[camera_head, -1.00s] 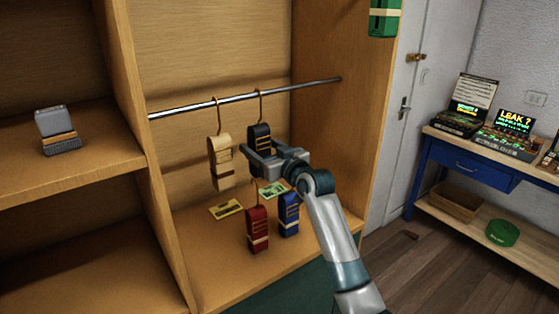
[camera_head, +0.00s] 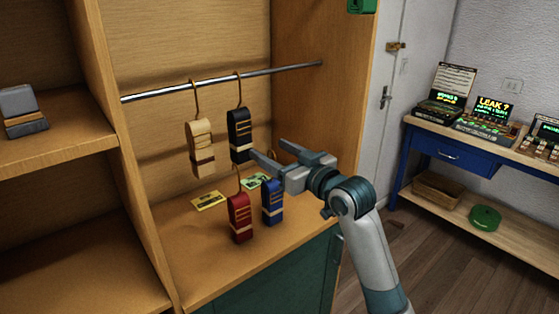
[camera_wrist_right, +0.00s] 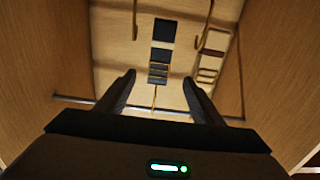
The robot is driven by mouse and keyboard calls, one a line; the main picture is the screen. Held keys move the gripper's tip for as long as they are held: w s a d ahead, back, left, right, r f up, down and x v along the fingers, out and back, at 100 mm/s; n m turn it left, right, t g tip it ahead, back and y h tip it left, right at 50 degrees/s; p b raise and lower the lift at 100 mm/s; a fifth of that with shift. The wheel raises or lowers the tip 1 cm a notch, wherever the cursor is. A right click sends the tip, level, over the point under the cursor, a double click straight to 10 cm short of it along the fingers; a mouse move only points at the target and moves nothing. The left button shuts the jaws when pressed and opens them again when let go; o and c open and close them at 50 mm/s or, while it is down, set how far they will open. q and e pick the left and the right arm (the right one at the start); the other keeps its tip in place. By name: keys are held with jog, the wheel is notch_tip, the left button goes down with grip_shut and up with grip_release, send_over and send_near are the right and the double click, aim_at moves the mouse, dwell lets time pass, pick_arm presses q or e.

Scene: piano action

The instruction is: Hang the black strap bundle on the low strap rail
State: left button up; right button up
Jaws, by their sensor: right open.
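The black strap bundle (camera_head: 240,130) hangs upright by its hook from the metal strap rail (camera_head: 160,90), right of the cream bundle. My right gripper (camera_head: 268,152) is open and empty, just right of and in front of the black bundle, with its fingers pointing at it. In the right wrist view, the black bundle (camera_wrist_right: 159,60) shows beyond and between the spread fingers, apart from them, with its hook at the rail (camera_wrist_right: 75,100). That view appears upside down. My left gripper is out of view.
The cream bundle (camera_head: 200,148) hangs to the left on the same rail. A red bundle (camera_head: 239,218) and a blue bundle (camera_head: 272,202) stand on the shelf floor below, near a yellow card (camera_head: 208,201) and a green card (camera_head: 255,180). Wooden side panels bound the bay.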

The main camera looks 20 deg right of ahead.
jog(key=shift+v, duration=1.05)
